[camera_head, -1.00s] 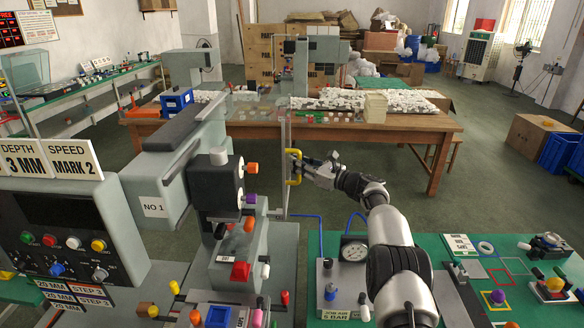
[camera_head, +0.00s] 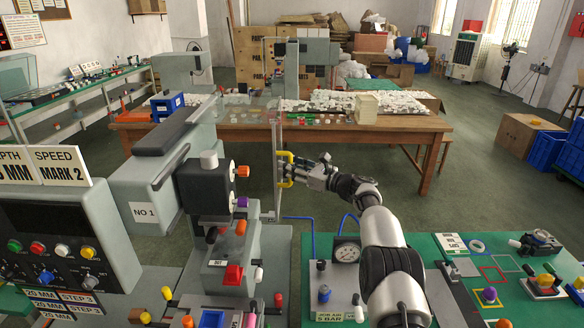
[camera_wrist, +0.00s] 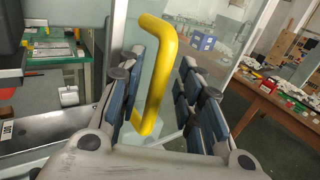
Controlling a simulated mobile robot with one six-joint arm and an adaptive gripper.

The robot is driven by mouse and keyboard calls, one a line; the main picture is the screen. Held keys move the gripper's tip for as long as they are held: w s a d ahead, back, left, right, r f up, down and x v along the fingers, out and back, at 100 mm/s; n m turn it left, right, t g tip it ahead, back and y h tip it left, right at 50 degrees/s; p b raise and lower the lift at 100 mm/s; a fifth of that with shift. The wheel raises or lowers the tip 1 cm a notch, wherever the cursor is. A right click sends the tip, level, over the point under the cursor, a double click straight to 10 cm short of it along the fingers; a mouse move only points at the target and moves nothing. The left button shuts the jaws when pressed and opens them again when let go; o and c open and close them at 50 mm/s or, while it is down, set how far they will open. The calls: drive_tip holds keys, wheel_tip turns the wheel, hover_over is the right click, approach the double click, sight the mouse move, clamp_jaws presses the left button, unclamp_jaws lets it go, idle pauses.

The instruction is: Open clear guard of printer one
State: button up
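Printer one (camera_head: 147,212), grey and labelled "NO 1", stands at the left in the head view. Its clear guard (camera_head: 276,135) is a see-through upright panel on the printer's right side. A yellow bar handle (camera_head: 283,170) is on the guard's edge; it also shows in the wrist view (camera_wrist: 163,62). My gripper (camera_head: 297,172) is at the handle from the right. In the wrist view my gripper (camera_wrist: 160,100) has its fingers apart, one on each side of the handle, with gaps visible. The guard appears upright and closed, though its hinge is not clear.
A green bench (camera_head: 425,305) with a pressure gauge (camera_head: 347,252) and small fittings lies below my arm. A control box (camera_head: 60,245) stands at the left. A wooden table (camera_head: 400,125) with white parts is behind. Open floor lies to the right of the handle.

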drive_tip(key=v, duration=1.2)
drive_tip(key=shift+f, duration=0.1)
drive_tip(key=shift+c, duration=0.2)
